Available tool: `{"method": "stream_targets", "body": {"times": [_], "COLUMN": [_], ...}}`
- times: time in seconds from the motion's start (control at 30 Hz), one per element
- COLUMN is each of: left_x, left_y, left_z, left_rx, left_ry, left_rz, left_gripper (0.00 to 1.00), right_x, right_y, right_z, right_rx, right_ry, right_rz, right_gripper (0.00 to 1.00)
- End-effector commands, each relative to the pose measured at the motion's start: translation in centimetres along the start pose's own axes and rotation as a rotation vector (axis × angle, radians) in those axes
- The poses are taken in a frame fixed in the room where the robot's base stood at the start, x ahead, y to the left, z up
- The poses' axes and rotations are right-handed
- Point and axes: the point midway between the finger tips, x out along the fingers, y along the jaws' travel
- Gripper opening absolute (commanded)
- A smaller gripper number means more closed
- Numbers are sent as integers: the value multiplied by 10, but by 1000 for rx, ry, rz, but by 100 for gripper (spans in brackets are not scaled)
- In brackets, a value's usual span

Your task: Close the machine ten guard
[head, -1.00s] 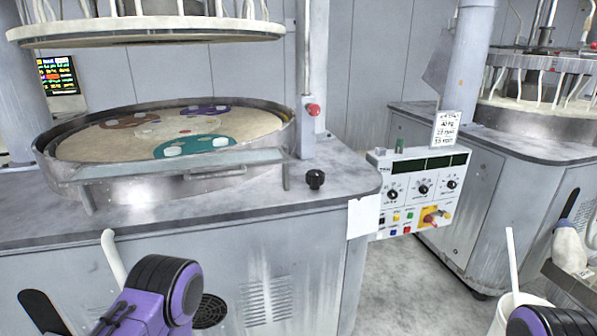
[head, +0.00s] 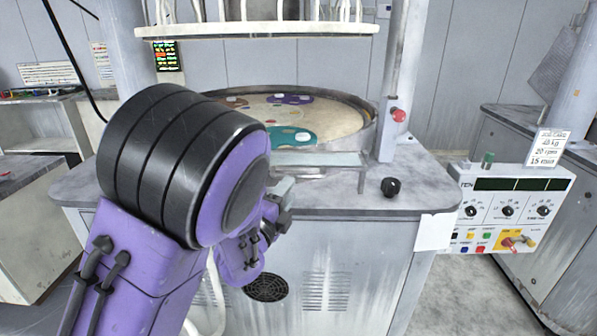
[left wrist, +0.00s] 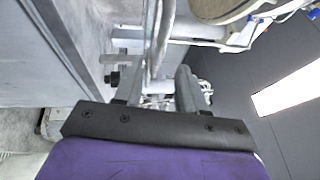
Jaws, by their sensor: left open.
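The machine guard (head: 335,160) shows as a pale flat panel with a metal edge along the front of the round polishing basin (head: 366,135). Its left part is hidden behind my left arm. My left gripper (head: 284,192) is in front of the machine, close to the guard's front edge. In the left wrist view the gripper (left wrist: 158,92) has its two fingers apart. A metal rail (left wrist: 154,45) shows beyond and between the fingertips. I cannot tell whether they touch it. My right gripper is out of view.
A black knob (head: 390,187) stands on the machine top, right of the guard. The control panel (head: 512,212) hangs at the machine's right corner. The raised upper plate (head: 260,30) is above the basin. Floor shows between this machine and the one at right.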

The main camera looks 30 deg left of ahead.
Motion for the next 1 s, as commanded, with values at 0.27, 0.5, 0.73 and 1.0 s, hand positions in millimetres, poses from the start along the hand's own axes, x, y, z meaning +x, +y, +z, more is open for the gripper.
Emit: {"method": "stream_targets", "body": {"times": [0.27,0.5,0.73,1.0], "left_x": [58,72,71,71], "left_y": [-2,1,1,0], "left_z": [0,0,0,0], "left_rx": [-5,-3,-3,-4], "left_ry": [-1,0,0,-1], "left_rz": [2,3,3,5], "left_gripper": [40,40,17,0], "right_x": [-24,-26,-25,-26], "right_y": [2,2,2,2], "right_z": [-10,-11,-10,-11], "right_rx": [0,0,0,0], "right_ry": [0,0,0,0], "right_rz": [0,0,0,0], "right_gripper": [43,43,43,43]}}
